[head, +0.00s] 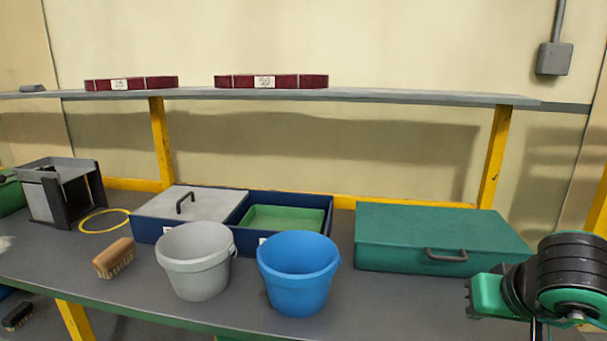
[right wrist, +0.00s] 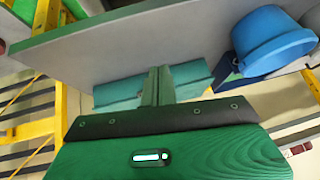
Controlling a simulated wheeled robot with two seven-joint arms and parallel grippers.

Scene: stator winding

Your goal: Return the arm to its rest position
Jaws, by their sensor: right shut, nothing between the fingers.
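My right arm (head: 575,275) shows at the lower right of the head view as black and green links, in front of the teal case. My right gripper (right wrist: 157,72) shows in the right wrist view with its green fingers together and nothing between them. It appears clear of the bench and points towards the teal case (right wrist: 197,80). Its fingertips cannot be made out in the head view. My left gripper is in neither view.
The bench holds a grey bucket (head: 197,270), a blue bucket (head: 298,285), a closed teal case (head: 430,225), a blue two-part box (head: 150,218), a green tray (head: 283,219) and a brush (head: 114,258). A shelf (head: 400,96) on yellow posts runs behind.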

